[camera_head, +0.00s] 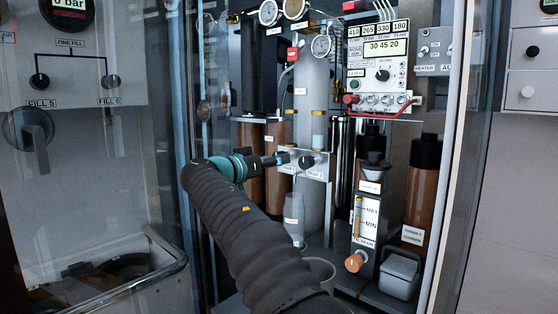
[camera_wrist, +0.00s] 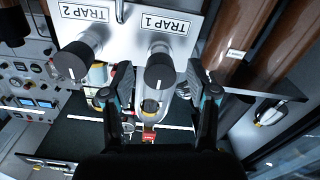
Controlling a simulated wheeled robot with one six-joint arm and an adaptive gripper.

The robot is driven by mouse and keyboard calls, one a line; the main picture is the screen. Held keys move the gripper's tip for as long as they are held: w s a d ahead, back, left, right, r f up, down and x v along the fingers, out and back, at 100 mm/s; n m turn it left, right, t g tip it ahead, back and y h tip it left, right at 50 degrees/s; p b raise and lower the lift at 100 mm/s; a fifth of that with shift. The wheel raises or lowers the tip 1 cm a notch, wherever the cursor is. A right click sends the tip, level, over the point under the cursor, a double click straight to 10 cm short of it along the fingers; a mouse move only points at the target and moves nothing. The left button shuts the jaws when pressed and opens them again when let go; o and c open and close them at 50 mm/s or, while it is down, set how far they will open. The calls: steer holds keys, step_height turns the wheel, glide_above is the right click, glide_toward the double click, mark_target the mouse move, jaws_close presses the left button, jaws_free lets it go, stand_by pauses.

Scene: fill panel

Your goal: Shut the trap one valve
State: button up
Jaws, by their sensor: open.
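The trap one valve is a dark knob (camera_wrist: 160,72) under the "TRAP 1" label on a light panel (camera_wrist: 125,30) in the wrist view, which is turned upside down. My gripper (camera_wrist: 160,82) is open, with one finger on each side of this knob. I cannot tell whether either finger touches it. The trap two knob (camera_wrist: 77,60) sits to the left in the wrist view, outside the fingers. In the head view my gripper (camera_head: 278,159) is at the panel (camera_head: 314,173) and covers the trap one knob; the trap two knob (camera_head: 306,162) shows to its right.
Brown cylinders (camera_head: 275,170) stand behind and beside the panel. A control box with dials (camera_head: 378,75) is above right. An oil-level gauge (camera_head: 366,220) and a grey lidded box (camera_head: 400,272) stand at lower right. Glass doors (camera_head: 100,160) flank the cabinet opening.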

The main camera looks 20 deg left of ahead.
steer(key=v, duration=0.5)
steer(key=shift+s, duration=0.1)
stand_by(0.4)
